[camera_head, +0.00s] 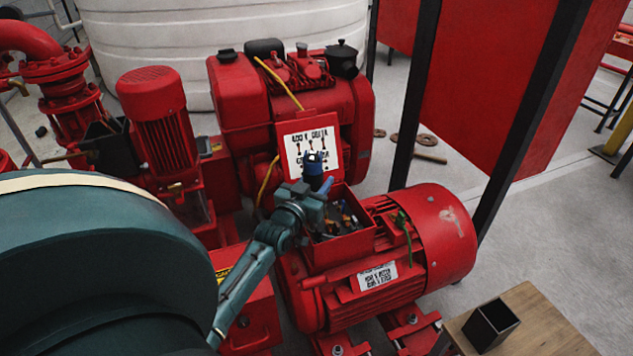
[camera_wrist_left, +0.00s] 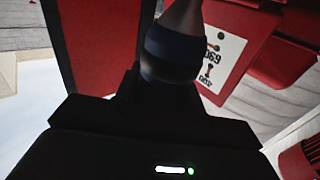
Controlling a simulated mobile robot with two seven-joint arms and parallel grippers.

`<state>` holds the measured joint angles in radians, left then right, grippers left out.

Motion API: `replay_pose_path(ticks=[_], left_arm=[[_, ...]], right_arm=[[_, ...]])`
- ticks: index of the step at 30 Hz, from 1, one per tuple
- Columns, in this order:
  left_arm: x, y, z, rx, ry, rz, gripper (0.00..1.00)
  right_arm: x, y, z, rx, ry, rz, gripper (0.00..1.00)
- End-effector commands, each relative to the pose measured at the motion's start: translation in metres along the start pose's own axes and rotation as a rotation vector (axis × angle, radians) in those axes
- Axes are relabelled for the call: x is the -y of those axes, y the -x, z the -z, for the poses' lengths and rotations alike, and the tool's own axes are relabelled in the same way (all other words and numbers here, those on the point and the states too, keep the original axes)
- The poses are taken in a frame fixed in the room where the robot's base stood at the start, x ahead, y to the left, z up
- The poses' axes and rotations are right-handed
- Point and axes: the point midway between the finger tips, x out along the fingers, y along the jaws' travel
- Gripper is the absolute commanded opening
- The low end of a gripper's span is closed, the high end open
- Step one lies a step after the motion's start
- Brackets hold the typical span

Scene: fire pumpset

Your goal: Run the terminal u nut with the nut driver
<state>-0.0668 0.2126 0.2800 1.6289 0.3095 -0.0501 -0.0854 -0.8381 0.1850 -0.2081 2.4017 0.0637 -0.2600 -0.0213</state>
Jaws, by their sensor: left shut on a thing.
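The red motor (camera_head: 437,243) has an open terminal box (camera_head: 343,250) on top, with small terminals and coloured parts (camera_head: 345,216) inside, too small to tell apart. The terminal u nut cannot be made out. My left gripper (camera_head: 318,187) is over the box's far left part, shut on the nut driver (camera_head: 312,163). The driver's dark blue handle stands up above the jaws. In the left wrist view the driver (camera_wrist_left: 172,52) shows a dark blue band and a grey tapered part between the black jaws (camera_wrist_left: 165,95). The driver's lower tip is hidden. My right gripper is not in view.
The raised lid with a white label (camera_head: 310,146) stands just behind the gripper. A red engine (camera_head: 240,95) is behind it. Dark posts (camera_head: 415,95) rise at the right. A wooden table (camera_head: 545,325) with a black open holder (camera_head: 490,325) is at lower right.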

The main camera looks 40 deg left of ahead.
Motion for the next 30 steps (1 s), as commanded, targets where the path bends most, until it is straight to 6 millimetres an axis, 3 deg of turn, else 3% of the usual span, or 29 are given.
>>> replay_pose_path(ticks=[10,15,30], left_arm=[[0.000,0.000,0.001,-0.003,0.000,0.000,0.12],[0.000,-0.001,0.017,-0.004,0.000,0.000,0.12],[0.000,-0.001,0.055,-0.006,-0.001,0.000,0.12]], right_arm=[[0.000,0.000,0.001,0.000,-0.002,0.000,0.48],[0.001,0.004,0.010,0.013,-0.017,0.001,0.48],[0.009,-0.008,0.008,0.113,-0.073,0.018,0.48]])
